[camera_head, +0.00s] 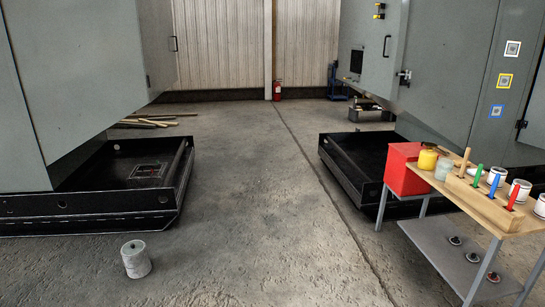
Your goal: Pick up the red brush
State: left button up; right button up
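The red brush (514,193) stands upright in a long wooden block (487,206) on a small wooden-topped table (525,219) at the right. Only its red handle shows above the block; its lower part is hidden. It is nearest the block's front-right end. A blue handle (494,186), a green handle (478,174) and a wooden-coloured handle (464,161) stand in the same block, in a row behind it. Neither of my grippers is in view.
A grey cylinder (136,260) stands on the floor at the left.

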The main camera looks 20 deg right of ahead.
aim_at(513, 195)
jog(key=i+l+z, duration=0.1)
jog(key=i+z, duration=0.85)
jog(key=z, duration=0.2)
jog(key=i+j+z, duration=0.1)
jog(key=i+z, duration=0.5)
jog(key=z, duration=0.2)
jog(key=i+z, duration=0.2)
jog(key=z, duration=0.15)
jog(key=i+j+z, duration=0.15)
jog(key=z, duration=0.25)
jog(key=i+j+z, duration=0.15)
jog(key=z, duration=0.2)
jog(key=i+j+z, duration=0.4)
